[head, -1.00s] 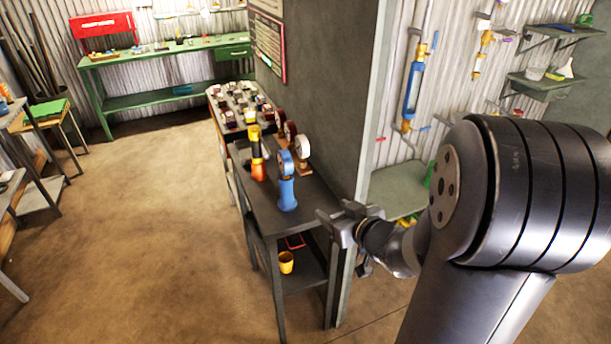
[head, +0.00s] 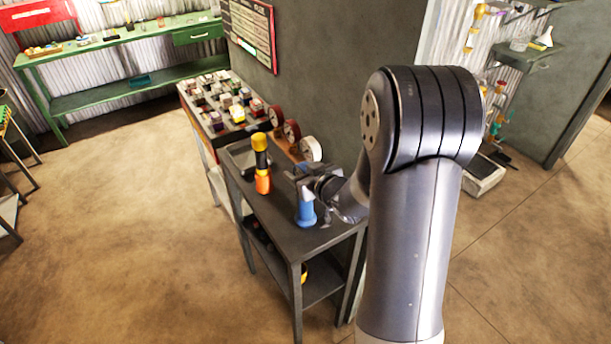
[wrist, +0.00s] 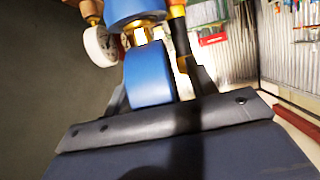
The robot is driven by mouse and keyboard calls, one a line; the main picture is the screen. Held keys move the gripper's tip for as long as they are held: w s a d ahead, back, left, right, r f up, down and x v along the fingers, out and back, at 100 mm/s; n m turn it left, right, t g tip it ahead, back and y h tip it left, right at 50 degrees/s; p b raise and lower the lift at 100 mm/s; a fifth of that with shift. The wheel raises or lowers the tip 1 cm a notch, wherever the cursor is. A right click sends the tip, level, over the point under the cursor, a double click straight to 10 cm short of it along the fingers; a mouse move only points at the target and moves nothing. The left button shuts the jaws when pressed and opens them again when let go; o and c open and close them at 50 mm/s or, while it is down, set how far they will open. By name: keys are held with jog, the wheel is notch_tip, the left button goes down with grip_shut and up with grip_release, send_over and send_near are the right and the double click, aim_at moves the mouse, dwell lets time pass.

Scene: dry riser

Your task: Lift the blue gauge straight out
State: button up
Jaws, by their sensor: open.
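The blue gauge (head: 306,210) stands upright on the dark side table (head: 285,233). Its upper part is hidden behind my gripper (head: 298,174) in the head view. In the wrist view, the blue body of the gauge (wrist: 149,74) shows between my two spread fingers, with a brass neck and a blue head above it. My gripper is open around the gauge from the side, below its head. I cannot tell whether either finger touches it.
An orange, black and yellow tool (head: 262,165) stands close behind the gauge. A rack of small blocks (head: 225,104) lies farther back. Open floor (head: 130,220) is at left.

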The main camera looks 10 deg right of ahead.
jog(key=c, duration=1.1)
jog(key=shift+c, duration=0.2)
notch_tip(320, 180, up, 10)
jog(key=shift+f+p, duration=0.25)
jog(key=shift+p, duration=0.6)
jog(key=shift+s+r, duration=0.2)
jog(key=shift+r, duration=0.05)
jog(key=s+p, duration=0.1)
jog(key=s, duration=0.7)
jog(key=shift+s+r, duration=0.25)
jog(key=shift+s, duration=0.05)
